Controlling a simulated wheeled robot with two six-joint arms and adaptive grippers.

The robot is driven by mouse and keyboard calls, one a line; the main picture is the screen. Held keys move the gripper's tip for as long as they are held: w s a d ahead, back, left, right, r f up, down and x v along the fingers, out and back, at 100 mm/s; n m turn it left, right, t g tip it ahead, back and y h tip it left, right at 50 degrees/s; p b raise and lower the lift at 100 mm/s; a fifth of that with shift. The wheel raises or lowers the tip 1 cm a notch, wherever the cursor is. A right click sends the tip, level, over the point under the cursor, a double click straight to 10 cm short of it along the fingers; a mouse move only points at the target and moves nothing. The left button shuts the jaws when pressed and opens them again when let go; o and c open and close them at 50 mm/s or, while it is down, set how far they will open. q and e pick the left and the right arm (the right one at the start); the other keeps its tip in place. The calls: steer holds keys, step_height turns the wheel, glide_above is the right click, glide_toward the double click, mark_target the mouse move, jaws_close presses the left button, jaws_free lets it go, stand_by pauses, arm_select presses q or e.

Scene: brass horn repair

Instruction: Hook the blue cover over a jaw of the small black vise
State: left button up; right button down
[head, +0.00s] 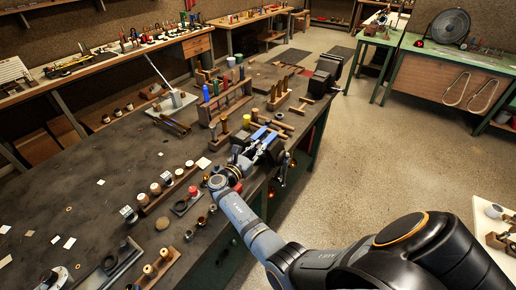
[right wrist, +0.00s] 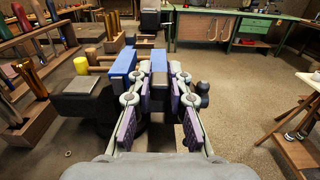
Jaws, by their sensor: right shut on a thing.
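The small black vise (right wrist: 85,103) stands at the bench's right edge; in the head view it (head: 274,156) is partly hidden behind my gripper. One blue cover (right wrist: 122,66) sits at the vise's jaw, left of my fingers in the wrist view. A second blue cover (right wrist: 159,64) stands upright between the fingertips of my right gripper (right wrist: 159,88). The right gripper (head: 260,150) is shut on this cover, over the vise. Whether the held cover touches the jaw is hard to tell. My left gripper is not in view.
Wooden racks with tools (head: 228,100) stand behind the vise, with a yellow cylinder (right wrist: 82,66) nearby. A larger black vise (head: 326,76) is at the bench's far corner. Small parts lie on the bench left of my arm. Open floor (head: 350,150) is to the right.

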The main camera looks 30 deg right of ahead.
stand_by(0.6)
steer(key=c, duration=1.2)
jaws_free()
step_height(320, 180, up, 10)
